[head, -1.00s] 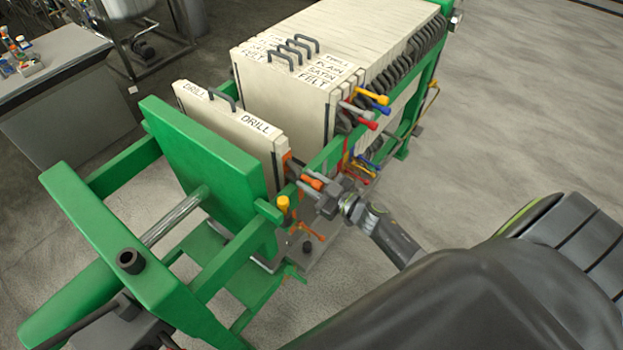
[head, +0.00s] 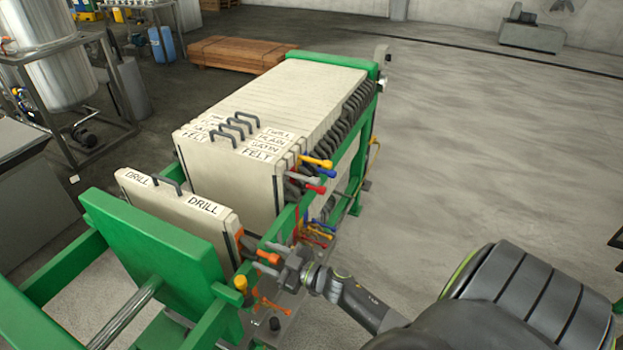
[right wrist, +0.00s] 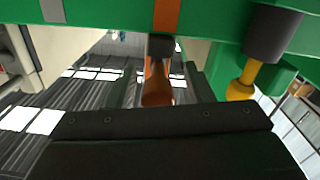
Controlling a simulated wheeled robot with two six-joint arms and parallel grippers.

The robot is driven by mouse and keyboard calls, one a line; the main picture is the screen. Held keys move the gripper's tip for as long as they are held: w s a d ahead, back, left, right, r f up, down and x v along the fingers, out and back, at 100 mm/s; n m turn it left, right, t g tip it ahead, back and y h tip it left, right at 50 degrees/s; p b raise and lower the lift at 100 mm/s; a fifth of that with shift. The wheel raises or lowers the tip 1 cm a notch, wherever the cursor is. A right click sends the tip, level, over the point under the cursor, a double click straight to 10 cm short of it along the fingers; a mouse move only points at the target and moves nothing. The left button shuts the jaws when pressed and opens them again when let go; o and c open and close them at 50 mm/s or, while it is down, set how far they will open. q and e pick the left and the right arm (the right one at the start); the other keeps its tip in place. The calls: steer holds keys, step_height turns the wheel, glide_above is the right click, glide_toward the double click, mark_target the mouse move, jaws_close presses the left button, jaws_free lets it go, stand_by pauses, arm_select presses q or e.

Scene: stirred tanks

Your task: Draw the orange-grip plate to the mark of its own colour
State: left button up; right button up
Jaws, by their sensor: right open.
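The cream plate labelled DRILL (head: 180,208) stands upright beside the green end block (head: 150,255), with a gap between it and the plate stack (head: 235,160). An orange grip (head: 268,258) sticks out at its side; it also shows in the right wrist view (right wrist: 157,88). My right gripper (head: 288,270) is open at this grip, which lies between its jaws in the wrist view. An orange mark (right wrist: 167,15) is on the green rail just above the grip in that view. My left gripper is out of view.
A yellow knob (right wrist: 240,85) is close to the right of my gripper in the wrist view. A grey mark (right wrist: 52,10) is on the rail further left. Yellow, grey and red grips (head: 315,175) stick out by the stack. The floor to the right is clear.

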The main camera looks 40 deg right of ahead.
steer(key=b+v, duration=0.4)
steer(key=v, duration=1.2)
steer(key=shift+s, duration=0.35)
steer(key=shift+d, duration=0.1)
